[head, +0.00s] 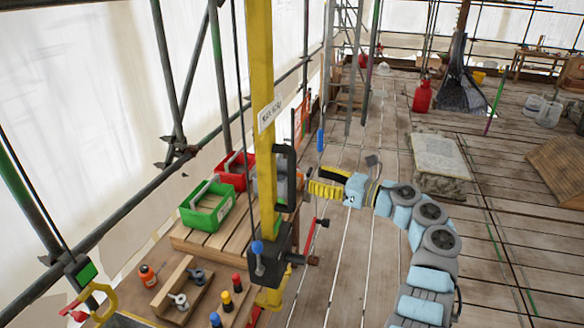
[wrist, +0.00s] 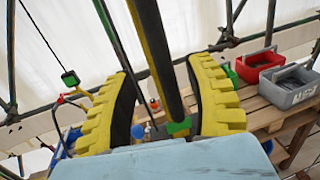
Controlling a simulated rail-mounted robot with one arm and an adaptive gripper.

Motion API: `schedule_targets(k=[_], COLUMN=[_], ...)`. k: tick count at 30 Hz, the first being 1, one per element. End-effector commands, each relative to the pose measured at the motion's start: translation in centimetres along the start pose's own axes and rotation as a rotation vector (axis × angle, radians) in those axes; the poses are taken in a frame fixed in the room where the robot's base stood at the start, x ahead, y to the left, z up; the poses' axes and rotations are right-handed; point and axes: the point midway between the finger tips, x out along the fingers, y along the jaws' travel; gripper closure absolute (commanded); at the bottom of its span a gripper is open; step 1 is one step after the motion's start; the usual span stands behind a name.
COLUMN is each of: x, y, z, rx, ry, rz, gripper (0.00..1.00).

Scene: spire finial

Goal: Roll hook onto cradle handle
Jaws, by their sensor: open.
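A yellow hook (head: 98,300) with a red part hangs under a green block (head: 87,273) on a dark line at the lower left of the head view. In the wrist view, the green block (wrist: 70,78) shows left of my fingers. My gripper (head: 318,183) has yellow ribbed fingers and is right of the yellow post (head: 262,110), well away from the hook. In the wrist view my gripper (wrist: 163,72) is open, with nothing held; a dark and yellow bar shows between the fingers, at a depth I cannot tell. I cannot clearly make out the cradle handle.
The post stands between my arm and the hook, with a black clamp (head: 284,180) on it. Green (head: 208,210) and red (head: 236,168) crates stand on a wooden pallet. Scaffold tubes line the left. The plank floor at the right is mostly open.

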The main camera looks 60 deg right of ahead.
Motion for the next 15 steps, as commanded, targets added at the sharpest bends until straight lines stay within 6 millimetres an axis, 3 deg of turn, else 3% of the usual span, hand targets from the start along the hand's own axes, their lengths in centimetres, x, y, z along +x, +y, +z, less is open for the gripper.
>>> schedule_targets(k=[9,15], x=[5.4,7.3], y=[0.1,0.1], z=[0.4,0.3], rx=[0.0,0.0], ry=[-0.002,-0.002], rz=[0.003,0.002], gripper=[0.46,0.46])
